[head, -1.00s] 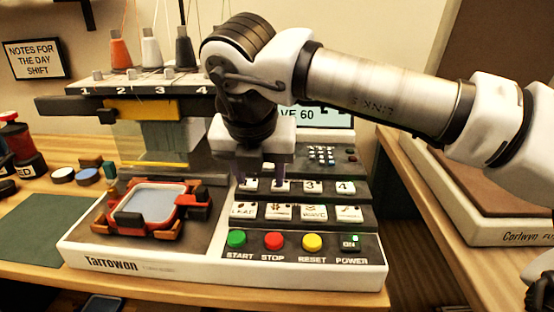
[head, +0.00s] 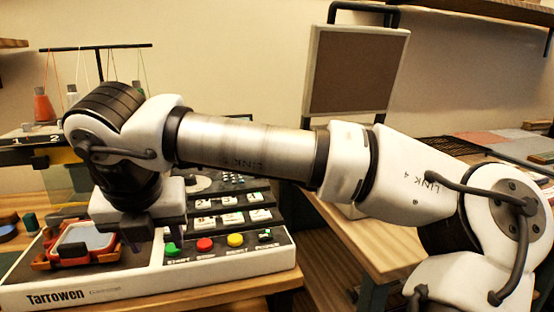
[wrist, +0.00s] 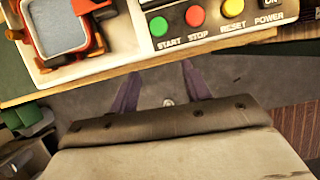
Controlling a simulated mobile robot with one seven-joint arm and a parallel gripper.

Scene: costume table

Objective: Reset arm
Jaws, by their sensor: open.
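My gripper (head: 155,245) hangs pointing down in front of the embroidery machine (head: 110,290) in the head view. In the wrist view its two purple fingers (wrist: 160,90) stand apart with nothing between them, over the dark floor beyond the machine's front edge. The machine carries a red hoop frame (head: 80,245) at its left and green START (head: 172,250), red STOP (head: 204,245) and yellow RESET (head: 235,240) buttons. My arm stretches across the head view from the right and hides part of the machine.
The wooden table edge (head: 215,292) runs in front of the machine. A second wooden table (head: 385,235) stands at the right, with a brown upright board in a white frame (head: 355,70) at its back. Thread spools (head: 43,105) stand at the upper left.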

